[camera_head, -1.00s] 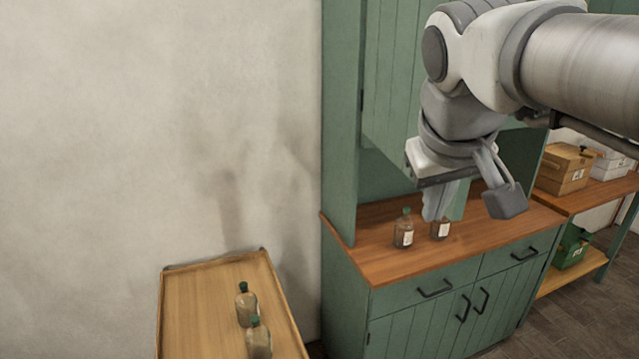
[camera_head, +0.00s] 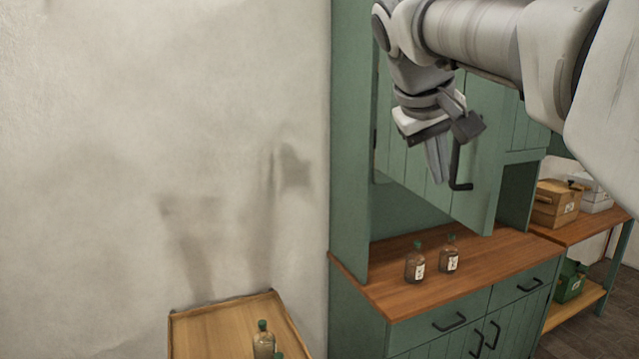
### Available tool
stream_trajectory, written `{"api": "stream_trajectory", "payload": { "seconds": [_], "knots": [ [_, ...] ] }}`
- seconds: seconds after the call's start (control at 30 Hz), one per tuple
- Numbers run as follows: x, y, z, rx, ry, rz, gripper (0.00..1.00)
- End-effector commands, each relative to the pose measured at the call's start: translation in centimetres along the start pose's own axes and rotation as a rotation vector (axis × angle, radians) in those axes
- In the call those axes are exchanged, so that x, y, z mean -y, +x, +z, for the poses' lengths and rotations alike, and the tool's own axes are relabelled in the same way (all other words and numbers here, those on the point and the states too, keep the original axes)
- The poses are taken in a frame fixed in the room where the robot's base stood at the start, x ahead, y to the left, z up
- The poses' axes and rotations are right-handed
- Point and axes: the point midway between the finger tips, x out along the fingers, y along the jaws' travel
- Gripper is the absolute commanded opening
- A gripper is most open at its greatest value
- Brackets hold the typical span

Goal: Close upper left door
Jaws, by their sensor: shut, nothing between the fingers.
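The upper left door (camera_head: 408,164) is a green plank door on the green cabinet, hinged at its left edge. It stands ajar, with its lower edge slanting out toward me and its free right edge swung forward. Its black handle (camera_head: 458,168) shows on the outer face near that edge. My gripper (camera_head: 452,155) is in front of the door's outer face, just left of the handle, with its fingers pointing down. It is shut and empty. Whether it touches the door or handle cannot be told. My arm hides the door's upper part.
Two brown bottles, one at left (camera_head: 415,262) and one at right (camera_head: 449,254), stand on the wooden countertop (camera_head: 500,262) below the door. A wooden tray table (camera_head: 215,327) with bottles is at lower left. A shelf with boxes (camera_head: 556,203) is at right.

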Motion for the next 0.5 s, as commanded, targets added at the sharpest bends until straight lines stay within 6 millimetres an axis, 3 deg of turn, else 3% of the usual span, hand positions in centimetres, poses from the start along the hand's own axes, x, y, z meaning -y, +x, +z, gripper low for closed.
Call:
{"api": "stream_trajectory", "payload": {
  "seconds": [0.47,0.5],
  "knots": [
    [0.0,9.6,0.2,0.005,0.001,-0.001,0.0],
    [-0.9,9.6,0.1,0.004,0.003,0.001,0.0]
  ]
}}
